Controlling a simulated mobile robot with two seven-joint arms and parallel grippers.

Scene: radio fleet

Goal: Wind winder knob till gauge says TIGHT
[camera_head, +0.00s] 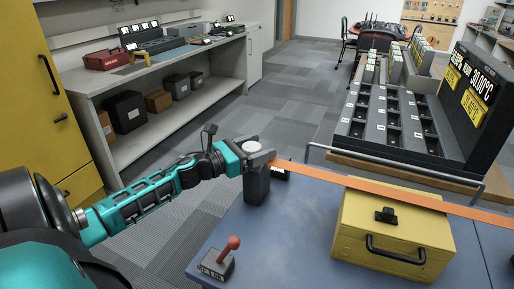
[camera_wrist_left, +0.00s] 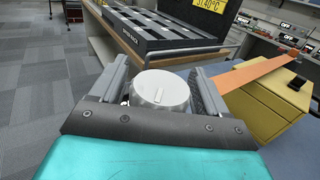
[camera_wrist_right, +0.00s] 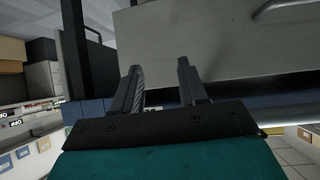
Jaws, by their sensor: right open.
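The winder knob (camera_wrist_left: 160,90), a pale round disc with a raised bar, sits between the fingers of my left gripper (camera_wrist_left: 161,72). The fingers stand on either side of it; I cannot tell whether they press on it. In the head view the knob (camera_head: 252,147) tops a dark winder post (camera_head: 257,185) at the blue table's far left corner, with my left gripper (camera_head: 258,160) at it. An orange strap (camera_head: 380,187) runs right from the post. A small dark box with a white face (camera_head: 280,171), possibly the gauge, is unreadable. My right gripper (camera_wrist_right: 160,80) is open and empty.
A yellow case (camera_head: 392,232) with a black handle sits on the blue table (camera_head: 290,245), under the strap. A red-knobbed lever box (camera_head: 218,262) is at the front left. A black slotted rack (camera_head: 390,120) stands behind a metal rail. A pale drawer front (camera_wrist_right: 220,45) is near my right gripper.

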